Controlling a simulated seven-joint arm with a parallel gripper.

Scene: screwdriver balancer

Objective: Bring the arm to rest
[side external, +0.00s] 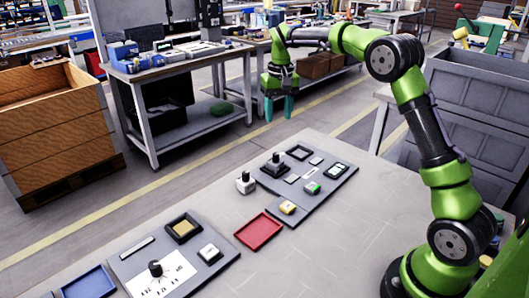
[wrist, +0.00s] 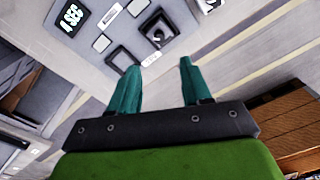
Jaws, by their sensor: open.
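My green arm reaches out over the far edge of the table (side external: 325,245) in the side external view. My gripper (side external: 279,108) hangs fingers down at the end of it, above and beyond the table edge. In the wrist view, the two teal fingers of my gripper (wrist: 160,72) are apart with nothing between them. No object touches the fingers.
A grey panel (side external: 322,188) with small devices lies on the table, with a red tray (side external: 259,232) beside it. A second panel (side external: 208,273) and a blue tray (side external: 90,284) lie front left. A workbench (side external: 180,62) and wooden crate (side external: 55,120) stand behind.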

